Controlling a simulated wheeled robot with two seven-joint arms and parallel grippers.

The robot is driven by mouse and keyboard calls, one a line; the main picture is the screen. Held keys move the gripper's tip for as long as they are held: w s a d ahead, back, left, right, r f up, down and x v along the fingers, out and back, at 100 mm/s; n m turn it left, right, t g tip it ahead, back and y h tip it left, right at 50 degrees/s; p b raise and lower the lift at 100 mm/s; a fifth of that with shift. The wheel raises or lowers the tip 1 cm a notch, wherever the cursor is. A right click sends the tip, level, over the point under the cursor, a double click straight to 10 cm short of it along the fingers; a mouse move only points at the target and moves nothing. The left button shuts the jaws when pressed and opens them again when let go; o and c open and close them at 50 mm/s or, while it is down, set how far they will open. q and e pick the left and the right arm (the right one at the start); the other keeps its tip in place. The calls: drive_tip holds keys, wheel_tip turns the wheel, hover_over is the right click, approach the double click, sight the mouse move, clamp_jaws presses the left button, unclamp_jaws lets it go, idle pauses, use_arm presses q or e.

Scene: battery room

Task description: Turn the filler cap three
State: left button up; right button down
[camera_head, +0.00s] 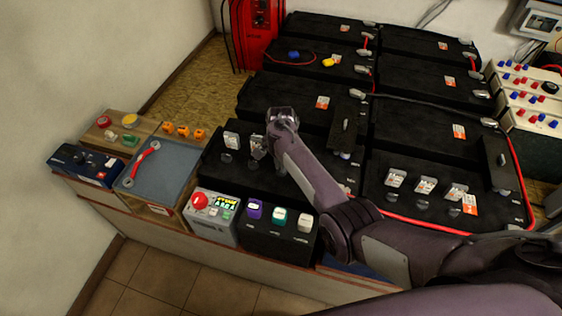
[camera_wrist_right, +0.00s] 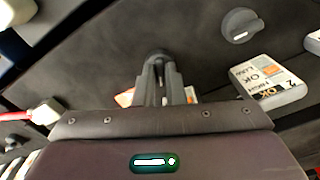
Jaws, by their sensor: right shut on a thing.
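The black front-left battery (camera_head: 215,172) carries a row of dark round filler caps beside small white label cards. My right gripper (camera_head: 272,150) reaches down onto this row, and my own arm hides much of its grip in the head view. In the right wrist view my right gripper (camera_wrist_right: 160,82) is shut on a dark round cap (camera_wrist_right: 158,56). It appears to be filler cap three; its own label card is mostly hidden behind the fingers. Filler cap two (camera_wrist_right: 241,25) stands free beside a card marked 2 and OK (camera_wrist_right: 268,84). My left gripper is not in view.
More black batteries (camera_head: 420,80) with red and black cables stand behind and to the right. A grey box with a red button (camera_head: 205,216) stands in front.

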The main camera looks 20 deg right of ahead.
drive_tip(key=m, duration=0.3)
drive_tip(key=shift+r+p, duration=0.1)
drive_tip(key=shift+p, duration=0.2)
drive_tip(key=m, duration=0.3)
drive_tip(key=shift+m, duration=0.3)
drive_tip(key=m, duration=0.3)
drive_tip(key=shift+b, duration=0.3)
drive_tip(key=shift+m+b, duration=0.45)
drive_tip(key=shift+m, duration=1.25)
drive_tip(key=c, duration=1.5)
unclamp_jaws()
